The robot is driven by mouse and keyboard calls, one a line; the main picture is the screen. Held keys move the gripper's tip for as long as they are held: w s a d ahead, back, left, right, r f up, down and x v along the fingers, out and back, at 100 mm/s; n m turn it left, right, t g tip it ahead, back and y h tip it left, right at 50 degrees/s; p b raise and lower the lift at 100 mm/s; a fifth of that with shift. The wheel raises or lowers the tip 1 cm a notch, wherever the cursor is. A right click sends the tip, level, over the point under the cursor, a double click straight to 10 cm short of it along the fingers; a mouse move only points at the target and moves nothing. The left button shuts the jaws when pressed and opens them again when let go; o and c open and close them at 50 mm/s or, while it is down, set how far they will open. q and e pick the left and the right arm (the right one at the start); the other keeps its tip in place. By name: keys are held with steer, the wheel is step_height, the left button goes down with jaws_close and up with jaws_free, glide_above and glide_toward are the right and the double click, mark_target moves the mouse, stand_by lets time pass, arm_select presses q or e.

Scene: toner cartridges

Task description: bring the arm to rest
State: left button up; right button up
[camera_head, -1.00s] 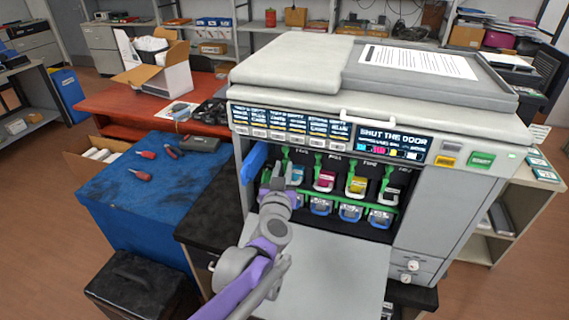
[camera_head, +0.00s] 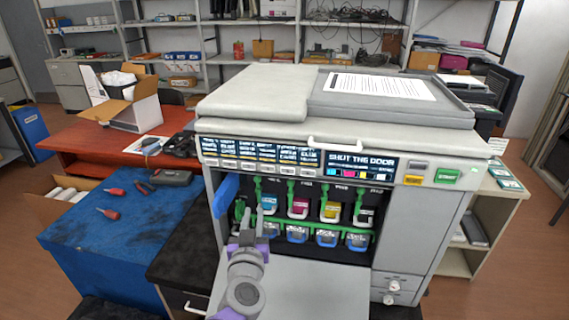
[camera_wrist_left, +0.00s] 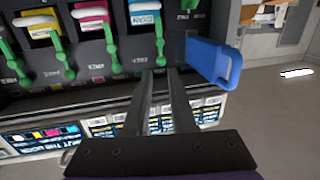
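My left gripper (camera_head: 248,208) is open, its two fingers apart with nothing between them. In the head view it stands in front of the left side of the printer's open bay, left of the cyan cartridge (camera_head: 268,204). The magenta cartridge (camera_head: 299,207) and yellow cartridge (camera_head: 331,210) sit in slots to its right, and a black one (camera_head: 364,214) is at the right end. In the left wrist view the picture is upside down; the fingers (camera_wrist_left: 162,74) point toward the bay beside the cyan cartridge (camera_wrist_left: 144,12). My right gripper is not in view.
A blue handle (camera_head: 225,195) stands at the bay's left edge; it also shows close right of the fingers in the wrist view (camera_wrist_left: 215,62). The printer's grey door (camera_head: 310,285) is folded down below the bay. A blue workbench (camera_head: 125,215) with tools stands left.

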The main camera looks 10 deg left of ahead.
arm_select(q)
steer(key=s+d+f+m+g+h+p, duration=0.2)
steer(key=s+d+f+m+g+h, duration=0.3)
steer(key=s+f, duration=0.45)
steer(key=s+a+f+n+g+y, duration=0.1)
steer(key=s+a+f+g, duration=0.2)
steer(key=s, duration=0.4)
steer(key=s+a+f+n+g+y, duration=0.1)
steer(key=s+a+f+g, duration=0.3)
steer(key=s, duration=0.4)
steer(key=shift+s+f+n, duration=0.3)
steer(key=shift+f+n, duration=0.2)
steer(key=shift+f, duration=0.1)
